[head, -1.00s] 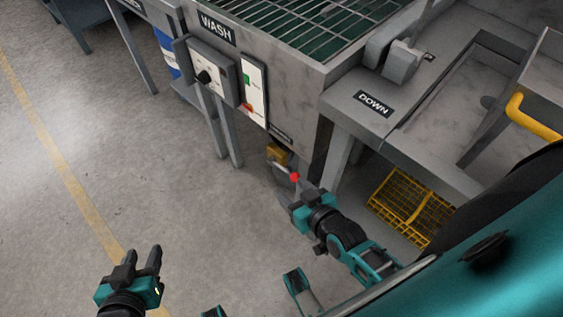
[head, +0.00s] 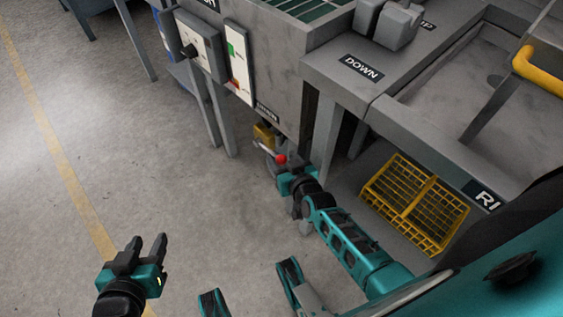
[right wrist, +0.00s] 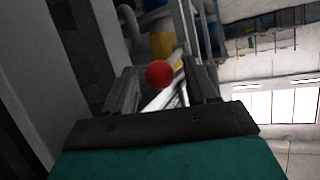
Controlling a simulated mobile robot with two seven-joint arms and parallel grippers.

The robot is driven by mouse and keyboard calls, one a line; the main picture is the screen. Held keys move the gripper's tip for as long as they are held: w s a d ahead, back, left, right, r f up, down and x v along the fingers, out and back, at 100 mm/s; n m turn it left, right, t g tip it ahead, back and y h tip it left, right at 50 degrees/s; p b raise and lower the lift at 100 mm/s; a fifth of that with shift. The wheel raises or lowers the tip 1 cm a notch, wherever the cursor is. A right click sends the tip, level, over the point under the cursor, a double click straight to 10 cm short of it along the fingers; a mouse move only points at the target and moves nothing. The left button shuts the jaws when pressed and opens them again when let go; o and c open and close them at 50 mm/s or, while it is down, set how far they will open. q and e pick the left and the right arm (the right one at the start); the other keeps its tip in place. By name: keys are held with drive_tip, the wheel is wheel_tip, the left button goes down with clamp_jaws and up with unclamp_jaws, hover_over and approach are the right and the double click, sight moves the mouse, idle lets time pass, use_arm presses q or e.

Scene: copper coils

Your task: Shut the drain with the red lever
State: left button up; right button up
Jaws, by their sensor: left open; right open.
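The drain lever's red knob (head: 281,159) shows just beyond my right gripper (head: 284,170), below the wash tank. In the right wrist view the red knob (right wrist: 159,74) and its pale metal rod (right wrist: 170,92) lie between the two open fingers of my right gripper (right wrist: 162,88). I cannot tell whether a finger touches them. A yellow valve part (head: 264,134) sits behind the lever and shows in the right wrist view (right wrist: 162,44). My left gripper (head: 150,244) is open and empty above the floor at the lower left.
The wash tank (head: 285,60) with its control boxes (head: 197,44) stands above the lever, with a leg close by. A bench labelled DOWN (head: 361,68) is to the right, with a yellow crate (head: 413,204) under it. The floor at left is clear.

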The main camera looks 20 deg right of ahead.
drive_tip(key=shift+w+f, duration=0.25)
drive_tip(key=shift+w, duration=0.35)
clamp_jaws()
idle(0.3)
